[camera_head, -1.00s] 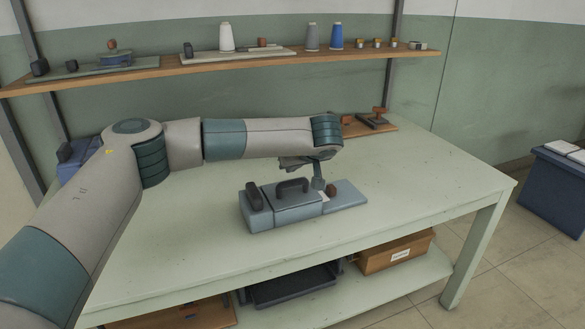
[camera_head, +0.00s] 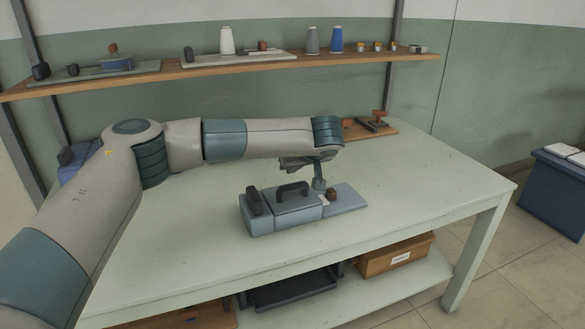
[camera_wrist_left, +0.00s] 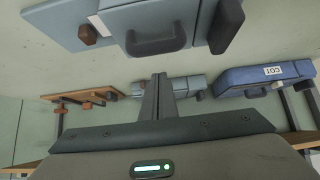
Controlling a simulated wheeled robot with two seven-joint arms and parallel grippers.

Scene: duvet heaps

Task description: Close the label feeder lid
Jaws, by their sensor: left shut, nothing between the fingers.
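A grey-blue device that looks like the label feeder (camera_head: 258,222) stands on the pale green table. Its lid (camera_head: 297,203) carries a dark arched handle (camera_head: 292,188) and appears to lie flat on the body; a small gap cannot be ruled out. A brown knob (camera_head: 331,196) and white label sit on the low right part. My left gripper (camera_head: 319,184) is shut and empty, pointing down just behind the knob; contact cannot be told. In the left wrist view, the shut fingers (camera_wrist_left: 160,96) are apart from the feeder's handle (camera_wrist_left: 157,43). My right gripper is not in view.
A second grey-blue device (camera_wrist_left: 182,88) shows in the wrist view. A loaded shelf (camera_head: 215,66) runs above. The table's right side is clear.

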